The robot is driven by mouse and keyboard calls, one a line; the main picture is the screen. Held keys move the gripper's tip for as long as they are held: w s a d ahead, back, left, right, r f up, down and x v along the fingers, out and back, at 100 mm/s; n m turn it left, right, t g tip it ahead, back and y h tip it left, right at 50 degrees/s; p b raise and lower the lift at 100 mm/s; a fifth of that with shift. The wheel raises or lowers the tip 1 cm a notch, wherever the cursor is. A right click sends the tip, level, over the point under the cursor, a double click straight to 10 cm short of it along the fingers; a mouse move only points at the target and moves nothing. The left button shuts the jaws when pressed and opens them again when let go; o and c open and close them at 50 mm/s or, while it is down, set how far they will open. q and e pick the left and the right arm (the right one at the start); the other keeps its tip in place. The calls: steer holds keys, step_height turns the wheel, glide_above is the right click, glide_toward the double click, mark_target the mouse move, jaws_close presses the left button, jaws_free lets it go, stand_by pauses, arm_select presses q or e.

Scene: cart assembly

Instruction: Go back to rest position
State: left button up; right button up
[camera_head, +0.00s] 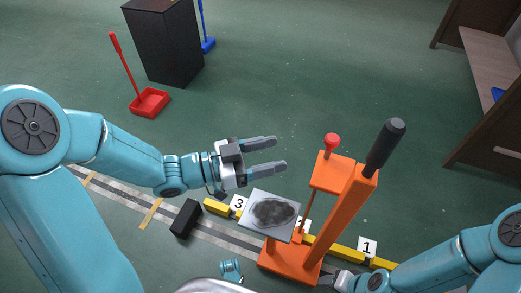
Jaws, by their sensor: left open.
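My left gripper (264,155) comes in from the left on a teal arm. Its two grey fingers are apart, pointing right, with nothing between them. It is above and behind a grey square plate with a dark round patch (272,212). The plate is beside an orange stand (331,220) with a black-handled lever (385,147) and a red knob (332,141). My right arm comes in at the lower right. Its end (343,281) is near the foot of the stand, and its fingers are not clear.
A black block (186,218) lies on the grey floor strip (130,203). Yellow bars with number cards (367,247) run along the strip. A dark cabinet (165,42), a red dustpan (149,102) and a blue one (208,45) stand at the back.

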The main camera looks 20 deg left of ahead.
arm_select(q)
steer(key=shift+v, duration=0.85)
